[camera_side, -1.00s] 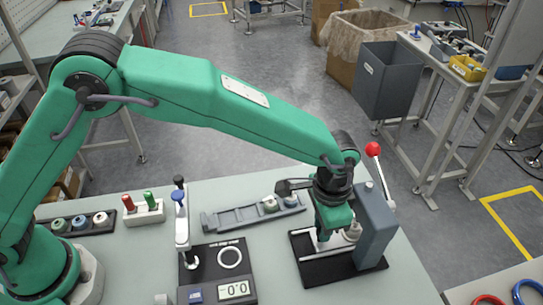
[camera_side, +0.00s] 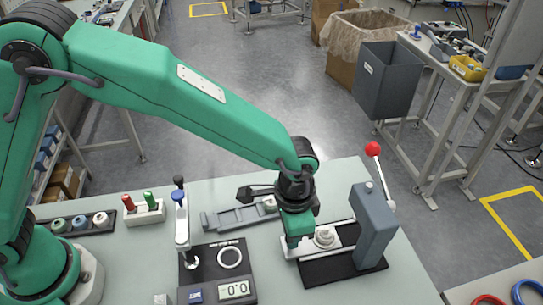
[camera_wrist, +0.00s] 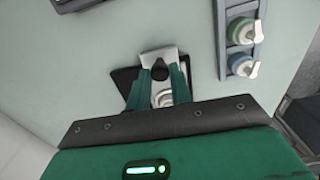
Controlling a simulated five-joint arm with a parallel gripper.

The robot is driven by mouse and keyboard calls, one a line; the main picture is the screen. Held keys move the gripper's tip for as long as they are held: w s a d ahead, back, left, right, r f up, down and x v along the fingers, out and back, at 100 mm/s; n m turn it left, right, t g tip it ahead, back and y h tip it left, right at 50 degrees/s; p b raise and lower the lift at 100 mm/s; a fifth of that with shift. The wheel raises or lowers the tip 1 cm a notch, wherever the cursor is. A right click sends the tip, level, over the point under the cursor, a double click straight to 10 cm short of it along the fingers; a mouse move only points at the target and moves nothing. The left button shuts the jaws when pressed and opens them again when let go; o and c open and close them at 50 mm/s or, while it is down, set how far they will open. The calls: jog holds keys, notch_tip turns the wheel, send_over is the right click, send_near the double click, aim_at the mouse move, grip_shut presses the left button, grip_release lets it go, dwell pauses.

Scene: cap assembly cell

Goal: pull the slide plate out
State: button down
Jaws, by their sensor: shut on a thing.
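The slide plate (camera_side: 318,252) is a pale metal plate at the press (camera_side: 373,228). It sticks out to the left of the press, over the black base (camera_side: 335,268). A pale round part (camera_side: 323,238) sits on it. My gripper (camera_side: 293,243) is at the plate's left end. In the wrist view the green fingers of my gripper (camera_wrist: 160,72) are shut on a black knob (camera_wrist: 160,68) on the slide plate (camera_wrist: 157,52). The pale part (camera_wrist: 164,98) shows between the fingers. The fingertips are hard to see in the side view.
The press has a lever with a red ball (camera_side: 372,149). Behind my gripper is a grey rail (camera_side: 230,218) with caps. To the left are a black gauge with a display (camera_side: 232,289), a peg block (camera_side: 146,212) and a cap tray (camera_side: 75,222). The table's front right is clear.

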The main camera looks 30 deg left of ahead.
jog(key=shift+s+a, duration=0.85)
jog(key=c, duration=1.3)
grip_release()
jog(key=shift+o, duration=0.2)
jog(key=shift+r, duration=0.15)
jog(key=shift+w+d+r, duration=0.1)
jog(key=shift+r, duration=0.45)
notch_tip(320, 180, up, 6)
jog(key=shift+r, duration=0.25)
